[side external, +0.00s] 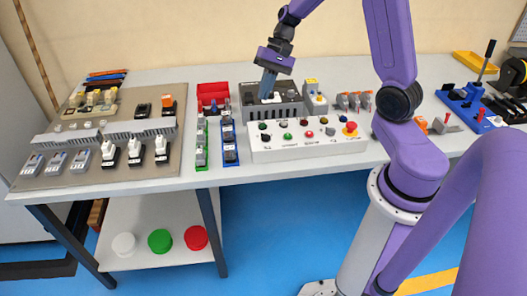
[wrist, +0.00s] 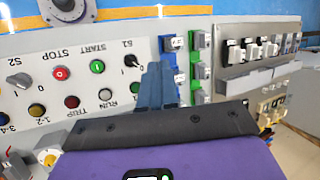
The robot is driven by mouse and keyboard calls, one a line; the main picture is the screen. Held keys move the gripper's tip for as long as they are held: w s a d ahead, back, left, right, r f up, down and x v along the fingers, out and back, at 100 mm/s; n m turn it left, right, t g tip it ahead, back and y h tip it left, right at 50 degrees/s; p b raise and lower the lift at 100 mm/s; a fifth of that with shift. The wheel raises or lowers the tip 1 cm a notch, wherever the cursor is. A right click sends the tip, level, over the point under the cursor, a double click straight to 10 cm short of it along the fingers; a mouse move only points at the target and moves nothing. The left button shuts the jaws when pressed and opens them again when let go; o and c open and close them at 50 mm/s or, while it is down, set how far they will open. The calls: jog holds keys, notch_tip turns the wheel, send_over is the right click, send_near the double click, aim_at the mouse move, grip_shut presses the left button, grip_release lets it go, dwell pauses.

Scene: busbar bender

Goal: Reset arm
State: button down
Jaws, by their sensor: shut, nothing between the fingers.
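My arm is purple, and my gripper (side external: 267,94) hangs fingers-down over the dark grey device (side external: 288,97) at the back middle of the table. Its blue fingers are together and hold nothing. I cannot tell whether the fingertips touch the device. In the wrist view, my gripper (wrist: 158,72) shows as two closed blue fingers in front of the upside-down control panel (wrist: 50,95). The panel has START, STOP, S1 and S2 controls and coloured lamps. In the side view, the same white panel (side external: 275,152) lies just in front of the device.
A grey-brown board (side external: 60,170) with switches and breakers lies at left. A red bin (side external: 212,92) and green and blue terminal strips (side external: 230,155) stand left of the panel. A blue lever tool (side external: 470,108) and yellow tray (side external: 470,60) are at right. The table's front strip is bare.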

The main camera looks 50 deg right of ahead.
jog(key=s+a+r+n+g+h, duration=0.2)
jog(key=s+a+r+n+h, duration=0.1)
jog(key=s+a+n, duration=0.85)
jog(key=s+n+t+h, duration=0.1)
jog(key=s+n+h, duration=0.1)
jog(key=s+n, duration=0.6)
jog(key=shift+s+a+r+t, duration=0.3)
jog(key=shift+s+t, duration=0.1)
jog(key=shift+s, duration=2.8)
jog(key=shift+n, duration=0.25)
dwell(0.8)
